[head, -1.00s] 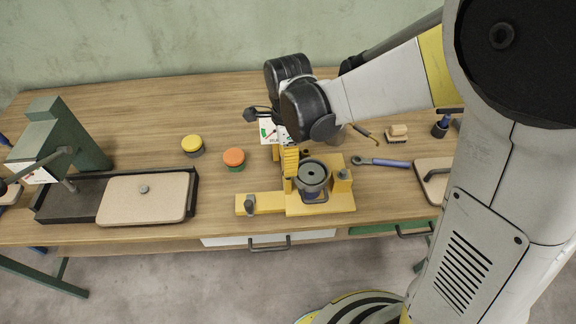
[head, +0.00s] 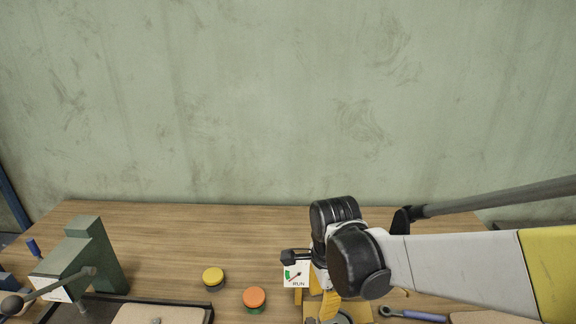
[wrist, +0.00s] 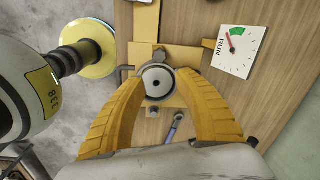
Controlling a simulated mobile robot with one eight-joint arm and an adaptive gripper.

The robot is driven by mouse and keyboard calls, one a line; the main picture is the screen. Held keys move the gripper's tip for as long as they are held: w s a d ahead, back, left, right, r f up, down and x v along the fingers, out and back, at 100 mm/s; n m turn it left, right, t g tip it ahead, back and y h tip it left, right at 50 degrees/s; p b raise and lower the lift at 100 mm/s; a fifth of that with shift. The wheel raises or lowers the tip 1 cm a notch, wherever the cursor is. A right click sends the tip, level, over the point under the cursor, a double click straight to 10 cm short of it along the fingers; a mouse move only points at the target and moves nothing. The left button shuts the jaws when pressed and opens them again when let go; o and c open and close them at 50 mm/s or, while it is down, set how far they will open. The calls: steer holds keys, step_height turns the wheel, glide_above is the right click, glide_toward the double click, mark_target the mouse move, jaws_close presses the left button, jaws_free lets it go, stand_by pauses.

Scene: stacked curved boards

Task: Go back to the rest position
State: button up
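My gripper (wrist: 157,75) has two curved yellow fingers, spread apart with nothing held between them. In the wrist view a grey round part with a dark centre hole (wrist: 157,82) sits below, between the fingertips, in a yellow fixture (wrist: 147,30). In the head view my gripper (head: 328,305) points down over the fixture at the bottom edge, and the wrist partly covers it. Only the top of the round part (head: 343,319) shows there.
A RUN dial card (head: 297,275) stands beside the fixture. Orange (head: 254,297) and yellow (head: 213,276) buttons are to its left. A green press (head: 90,250) stands at far left. A blue-handled wrench (head: 424,316) lies right. The back of the wooden table (head: 180,222) is clear.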

steer(key=s+d+r+n+t+b, duration=0.1)
steer(key=s+d+n+t+b, duration=0.5)
steer(key=s+d+n, duration=0.4)
steer(key=shift+s+d+r+n+b, duration=0.2)
steer(key=shift+d+n+b, duration=0.4)
steer(key=shift+n, duration=2)
steer(key=shift+w, duration=0.1)
